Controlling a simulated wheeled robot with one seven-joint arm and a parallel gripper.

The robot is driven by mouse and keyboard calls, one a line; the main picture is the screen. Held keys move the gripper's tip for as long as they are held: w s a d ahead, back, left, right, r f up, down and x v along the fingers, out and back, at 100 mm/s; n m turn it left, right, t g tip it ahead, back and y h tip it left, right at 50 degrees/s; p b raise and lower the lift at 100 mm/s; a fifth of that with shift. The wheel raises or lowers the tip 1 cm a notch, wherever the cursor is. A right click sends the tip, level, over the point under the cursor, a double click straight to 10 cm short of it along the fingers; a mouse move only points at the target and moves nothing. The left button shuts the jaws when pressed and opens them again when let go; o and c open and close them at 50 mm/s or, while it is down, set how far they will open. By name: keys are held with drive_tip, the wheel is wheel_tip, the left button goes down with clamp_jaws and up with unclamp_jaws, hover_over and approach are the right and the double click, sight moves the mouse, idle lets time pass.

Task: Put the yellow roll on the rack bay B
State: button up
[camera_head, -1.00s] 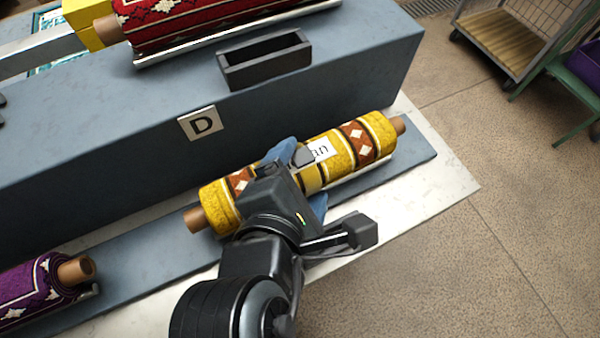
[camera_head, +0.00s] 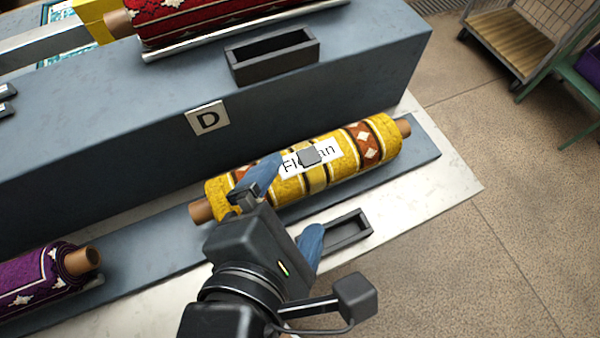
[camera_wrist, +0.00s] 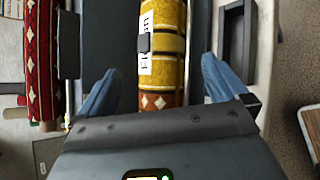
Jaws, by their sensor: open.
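The yellow roll (camera_head: 291,183), a patterned rug on a brown core with a white label, lies on the lower ledge in front of the panel marked D (camera_head: 207,118). A small grey block sits on its label. My gripper (camera_head: 284,205) is open, with blue fingers spread. It is apart from the roll, on its near side and above it. In the wrist view the yellow roll (camera_wrist: 161,75) runs between the two blue fingers of my gripper (camera_wrist: 160,85), with nothing held. Bay B is not seen in these frames.
A purple roll (camera_head: 45,285) lies at the lower left on the same ledge. A red roll (camera_head: 215,15) lies on the upper level behind a dark empty tray (camera_head: 272,57). Another dark tray (camera_head: 347,232) is by the front edge. A cart (camera_head: 520,40) stands far right; the floor between is clear.

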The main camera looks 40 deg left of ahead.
drive_tip(key=v, duration=0.5)
drive_tip(key=shift+w, duration=0.1)
drive_tip(key=w+d+f+m, duration=0.1)
drive_tip(key=d+f+m, duration=0.45)
drive_tip(key=d, duration=0.25)
drive_tip(key=w+d+f+m, duration=0.2)
drive_tip(key=d+f+m, duration=0.2)
drive_tip(key=d+m, duration=0.35)
drive_tip(key=s+d+r+m+t+h, duration=0.2)
drive_tip(key=s+d+m, duration=0.3)
drive_tip(key=d+m, duration=0.3)
drive_tip(key=s+d+r+m+t+h, duration=0.2)
drive_tip(key=s+d+m, duration=0.3)
drive_tip(key=d+m, duration=0.3)
drive_tip(key=shift+r+m+h, duration=0.35)
drive_tip(key=shift+m+h, duration=0.15)
drive_tip(key=shift+m, duration=0.3)
drive_tip(key=shift+c, duration=0.2)
